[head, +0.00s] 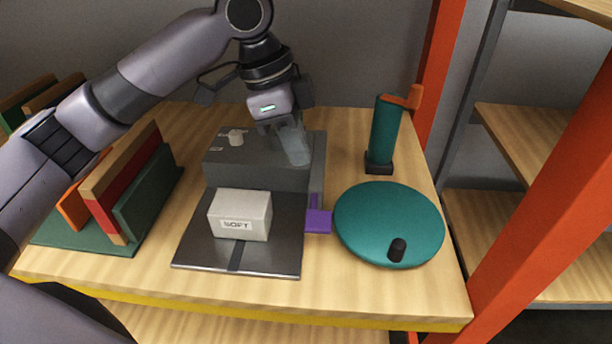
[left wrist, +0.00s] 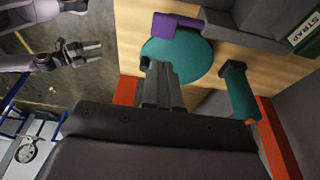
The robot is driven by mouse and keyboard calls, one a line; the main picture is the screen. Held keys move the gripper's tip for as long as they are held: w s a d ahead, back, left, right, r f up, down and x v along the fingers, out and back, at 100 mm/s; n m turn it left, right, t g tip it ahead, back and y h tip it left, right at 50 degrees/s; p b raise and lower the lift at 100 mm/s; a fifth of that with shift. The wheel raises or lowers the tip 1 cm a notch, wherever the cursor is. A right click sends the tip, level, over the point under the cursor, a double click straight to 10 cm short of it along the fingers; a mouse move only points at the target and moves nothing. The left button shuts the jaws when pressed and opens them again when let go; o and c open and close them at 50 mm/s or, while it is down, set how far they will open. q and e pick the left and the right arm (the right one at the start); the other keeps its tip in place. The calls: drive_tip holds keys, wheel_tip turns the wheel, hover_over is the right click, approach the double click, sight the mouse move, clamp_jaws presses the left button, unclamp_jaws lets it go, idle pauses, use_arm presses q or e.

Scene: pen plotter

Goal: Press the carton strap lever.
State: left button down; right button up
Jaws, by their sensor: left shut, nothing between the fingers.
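The strapping machine (head: 262,170) is a grey block with a dark plate in front. Its purple lever (head: 318,217) sticks out low on the right side; it also shows at the top of the left wrist view (left wrist: 178,23). A pale carton (head: 241,214) marked "SOFT" sits on the plate. My left gripper (head: 298,158) is shut and empty, pointing down over the machine's right rear, above and behind the lever and apart from it. Its fingers show in the left wrist view (left wrist: 162,85). My right gripper (left wrist: 82,50) shows only there, over the floor; its opening is unclear.
A teal disc (head: 385,222) with a black knob lies close right of the lever. A teal cylinder (head: 385,135) with an orange arm stands behind it. A rack of coloured boards (head: 125,200) is at left. Orange posts (head: 540,200) rise at right. The front table strip is clear.

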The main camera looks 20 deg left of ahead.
use_arm(q)
hover_over(318, 222)
drive_tip(key=f, duration=0.7)
drive_tip(key=a+f, duration=0.1)
drive_tip(key=f, duration=0.3)
drive_tip(key=shift+s+b, duration=0.1)
drive_tip(key=shift+b, duration=0.2)
drive_tip(key=shift+f, duration=0.95)
